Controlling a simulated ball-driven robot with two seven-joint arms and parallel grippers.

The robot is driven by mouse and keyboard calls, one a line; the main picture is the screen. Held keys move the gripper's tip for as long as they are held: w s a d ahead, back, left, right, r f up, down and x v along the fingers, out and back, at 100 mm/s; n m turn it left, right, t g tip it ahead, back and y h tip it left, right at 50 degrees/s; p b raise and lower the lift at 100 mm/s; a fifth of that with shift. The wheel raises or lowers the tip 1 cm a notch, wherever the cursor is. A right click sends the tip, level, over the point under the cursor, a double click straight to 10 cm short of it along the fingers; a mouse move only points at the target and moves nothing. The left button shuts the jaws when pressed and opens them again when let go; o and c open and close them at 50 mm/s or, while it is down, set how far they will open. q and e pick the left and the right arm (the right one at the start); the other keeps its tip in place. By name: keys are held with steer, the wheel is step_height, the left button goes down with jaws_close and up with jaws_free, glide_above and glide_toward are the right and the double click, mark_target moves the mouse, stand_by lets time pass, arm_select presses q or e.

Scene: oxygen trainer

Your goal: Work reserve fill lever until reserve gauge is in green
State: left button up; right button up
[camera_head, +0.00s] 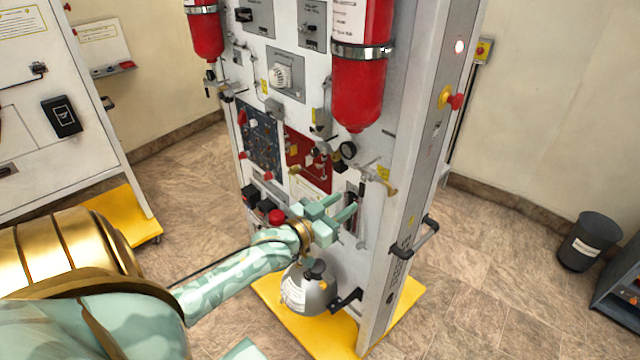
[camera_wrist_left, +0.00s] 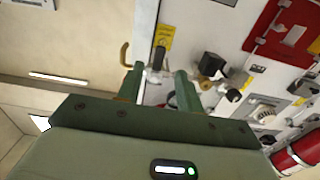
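My left gripper (camera_head: 335,208) reaches the lower front of the white panel. Its two pale green fingers are apart. In the left wrist view, the fingers (camera_wrist_left: 158,78) stand on either side of a dark lever-like part (camera_wrist_left: 158,58) beneath a yellow label; I cannot tell if they touch it. It may be the reserve fill lever, but its label is unreadable. A brass handle (camera_head: 388,187) sticks out right of the fingers. My right gripper is not in view.
Red cylinders (camera_head: 358,80) hang on the panel above. A grey round tank (camera_head: 308,290) stands on the yellow base below my left gripper. A black side handle (camera_head: 415,238) juts out at right.

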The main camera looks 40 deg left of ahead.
arm_select(q)
steer(key=s, duration=0.7)
steer(key=shift+a, duration=0.3)
stand_by(0.4)
